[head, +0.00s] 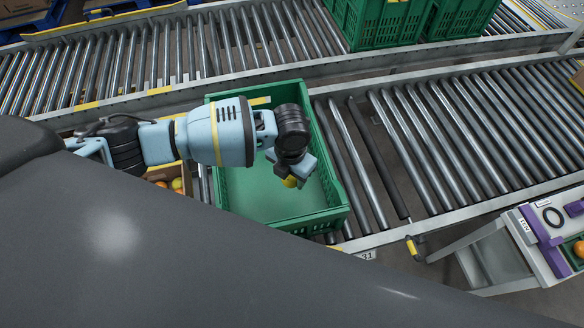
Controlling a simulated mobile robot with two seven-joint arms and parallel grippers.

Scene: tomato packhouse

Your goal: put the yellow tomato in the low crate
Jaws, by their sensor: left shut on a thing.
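The low crate (322,219) is green and open-topped, and stands on the near roller conveyor. The part of its floor that shows is bare. My left gripper (292,179) hangs over the crate, pointing down, and is shut on the yellow tomato (290,182). Only a small part of the tomato shows between the jaws. I cannot tell how high it is above the crate floor. My left arm hides the far left part of the crate. My right gripper is not in view.
A cardboard box (184,178) with tomatoes stands left of the crate, partly hidden by my arm. Taller green crates (385,22) stand on the far conveyor. A bench with purple parts (540,232) is at the right. The rollers (460,130) right of the crate are clear.

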